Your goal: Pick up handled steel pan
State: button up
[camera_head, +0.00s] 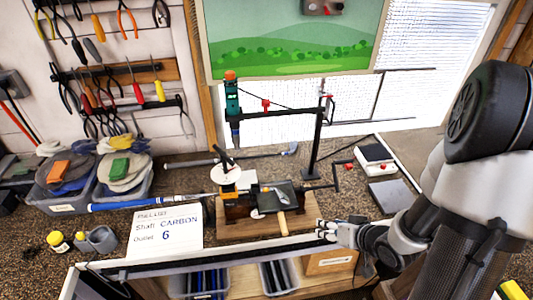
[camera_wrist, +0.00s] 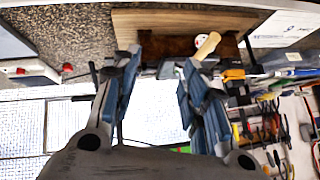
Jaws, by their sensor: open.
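The handled steel pan (camera_head: 284,196) is a dark, square-looking pan with a pale wooden handle that points toward the front. It rests on or over the wooden base of the bench fixture. In the wrist view its handle (camera_wrist: 207,45) shows just beyond the right finger; the rest of the pan is mostly hidden there. My gripper (camera_head: 323,230) is open and empty, to the right of the handle and apart from it. In the wrist view my gripper (camera_wrist: 162,62) has its two fingers spread wide with nothing between them.
The wooden base (camera_head: 232,222) carries a clamp and a white disc. A black post (camera_head: 313,140) with a crossbar stands behind it. A white sign (camera_head: 165,232) is at the left, a scale (camera_head: 375,157) at the right. Bins (camera_head: 205,282) sit below the bench's front edge.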

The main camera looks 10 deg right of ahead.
jog(key=s+a+r+m+t+y+p, duration=0.1)
jog(key=s+a+r+y+p, duration=0.1)
jog(key=a+r+y+p, duration=0.15)
jog(key=b, duration=0.8)
send_near(283, 217)
jog(key=x, duration=0.4)
jog(key=shift+h, duration=0.35)
jog(key=shift+b+x, duration=0.4)
jog(key=shift+x, duration=2.15)
jog(key=shift+s, duration=0.15)
jog(key=shift+c, duration=0.2)
grip_shut()
